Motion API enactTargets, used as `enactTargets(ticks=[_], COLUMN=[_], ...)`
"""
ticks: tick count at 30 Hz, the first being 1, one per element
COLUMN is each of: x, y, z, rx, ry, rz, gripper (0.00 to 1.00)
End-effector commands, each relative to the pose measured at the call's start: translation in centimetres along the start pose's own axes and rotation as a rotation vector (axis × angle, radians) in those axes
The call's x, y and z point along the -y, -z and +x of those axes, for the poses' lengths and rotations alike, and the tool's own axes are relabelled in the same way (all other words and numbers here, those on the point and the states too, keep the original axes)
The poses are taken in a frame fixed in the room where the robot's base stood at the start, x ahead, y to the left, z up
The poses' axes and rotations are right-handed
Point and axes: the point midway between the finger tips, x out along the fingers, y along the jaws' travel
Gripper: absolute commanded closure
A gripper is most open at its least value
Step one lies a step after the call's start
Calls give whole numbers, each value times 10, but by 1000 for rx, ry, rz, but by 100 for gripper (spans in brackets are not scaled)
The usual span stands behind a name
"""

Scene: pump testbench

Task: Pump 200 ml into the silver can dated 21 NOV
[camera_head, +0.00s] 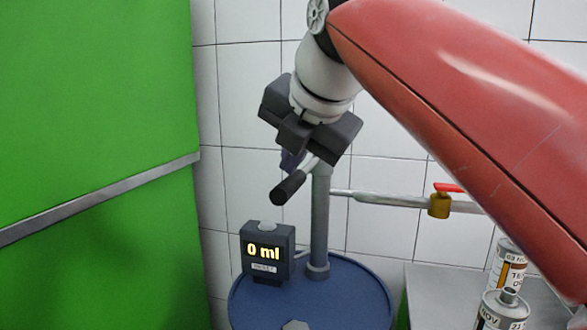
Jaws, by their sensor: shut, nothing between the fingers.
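The display box (254,259) on the blue drum (345,302) reads 0 ml. The grey pump post (320,225) rises from the drum, and a lever with a black grip (287,188) slants from its top. My gripper (291,162) is shut and empty, just above the grip and close to the lever; whether they touch I cannot tell. Two silver cans stand at lower right.
A pipe (385,199) runs right from the post to a brass valve (439,205) with a red handle. A grey bench top (440,290) stands right of the drum. A large green panel (95,110) fills the left. My red arm covers the upper right.

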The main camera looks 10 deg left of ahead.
Motion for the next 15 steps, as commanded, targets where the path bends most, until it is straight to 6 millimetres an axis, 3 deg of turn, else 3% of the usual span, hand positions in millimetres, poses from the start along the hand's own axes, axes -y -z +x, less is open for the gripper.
enactTargets(ticks=[15], x=[4], y=[3], z=[5], rx=[0], ry=[1], rz=[0], gripper=[100])
